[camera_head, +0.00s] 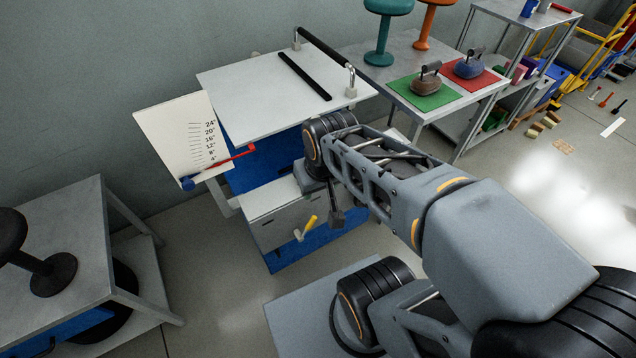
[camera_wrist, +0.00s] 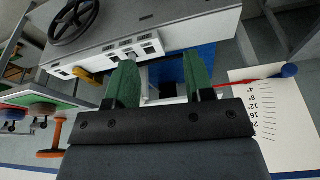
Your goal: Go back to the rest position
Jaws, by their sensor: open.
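My gripper (camera_wrist: 160,72) shows in the wrist view as two green fingers standing well apart, with nothing between them. Beyond them is the grey control box (camera_wrist: 150,27) of the test machine, with a black handwheel (camera_wrist: 74,22) and a yellow lever (camera_wrist: 88,76). In the head view my arm reaches out over the machine's front, close to the grey control box (camera_head: 277,213). The yellow lever (camera_head: 311,222) sticks out below my wrist there. The arm hides part of the machine, and the fingers cannot be made out clearly in this view.
The machine's white top plate (camera_head: 255,90) carries a black bar. A scale board (camera_head: 180,130) with a red pointer (camera_head: 232,160) stands left. A table at the back holds teal (camera_head: 386,35) and orange (camera_head: 427,22) stools and weights on green (camera_head: 422,96) and red mats.

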